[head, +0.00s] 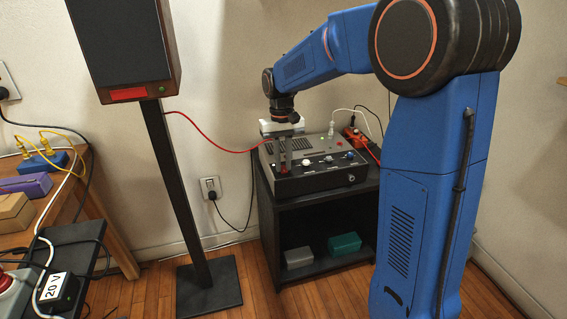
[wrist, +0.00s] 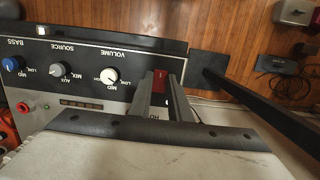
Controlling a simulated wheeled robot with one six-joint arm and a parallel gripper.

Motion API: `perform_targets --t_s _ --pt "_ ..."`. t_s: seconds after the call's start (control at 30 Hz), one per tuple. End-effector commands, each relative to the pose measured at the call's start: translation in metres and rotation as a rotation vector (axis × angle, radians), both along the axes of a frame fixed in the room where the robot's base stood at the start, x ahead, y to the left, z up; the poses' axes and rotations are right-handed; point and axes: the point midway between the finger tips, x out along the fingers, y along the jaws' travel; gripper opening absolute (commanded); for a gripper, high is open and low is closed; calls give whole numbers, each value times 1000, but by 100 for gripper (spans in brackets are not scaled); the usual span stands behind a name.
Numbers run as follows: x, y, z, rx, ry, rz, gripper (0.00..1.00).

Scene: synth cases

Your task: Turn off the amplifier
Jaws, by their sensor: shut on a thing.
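The amplifier (head: 330,180) is a dark box with a grey top and a row of knobs on its front. It sits on a black shelf unit. A red switch (wrist: 158,84) at the end of the amplifier's panel (wrist: 85,80) is between my gripper's fingers. My gripper (head: 284,168) reaches down over the left front of the amplifier; its fingers (wrist: 163,92) are closed on the switch. The fingers partly cover the switch, and I cannot tell its on or off position. A white knob (wrist: 109,76) and a blue knob (wrist: 10,64) are further along the panel.
A speaker (head: 125,45) on a black stand is at the left, with a red cable (head: 210,145) running to the amplifier. A red power strip (head: 358,139) is behind the amplifier. Grey (head: 298,258) and teal (head: 345,243) boxes lie on the lower shelf.

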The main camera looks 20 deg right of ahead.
Motion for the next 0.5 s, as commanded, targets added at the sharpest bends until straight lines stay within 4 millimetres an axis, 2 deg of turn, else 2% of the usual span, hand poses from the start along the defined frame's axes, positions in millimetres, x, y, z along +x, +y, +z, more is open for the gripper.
perform_targets --t_s 0.23,0.5 --pt "5 0 0 0 121 -1 0" --pt "5 0 0 0 147 0 0"
